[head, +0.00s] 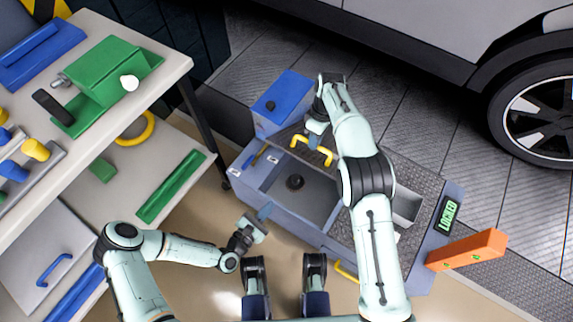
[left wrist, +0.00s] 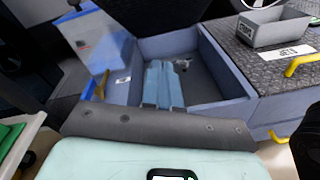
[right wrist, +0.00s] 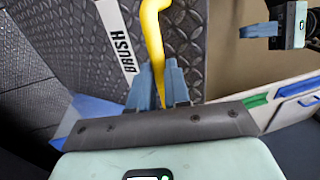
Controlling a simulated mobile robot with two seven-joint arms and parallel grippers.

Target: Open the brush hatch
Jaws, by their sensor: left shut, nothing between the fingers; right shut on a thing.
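The brush hatch (right wrist: 188,45) is a grey tread-plate lid with a white BRUSH label and a yellow handle (right wrist: 152,35). It stands raised at the back of an open compartment (left wrist: 213,72) in the blue-grey cart. The handle also shows in the head view (head: 312,150). My right gripper (right wrist: 160,85) is shut on the handle, reaching over the cart from the right. My left gripper (head: 265,212) is shut and empty at the compartment's near left edge. A small dark round part (head: 295,182) lies on the compartment floor.
A blue box (head: 283,100) stands at the cart's back left. A grey tray (left wrist: 275,25) sits on the neighbouring tread plate. A LOCKED sign (head: 446,213) and an orange box (head: 467,250) are at the right end. A workbench (head: 165,65) stands left; a car is behind.

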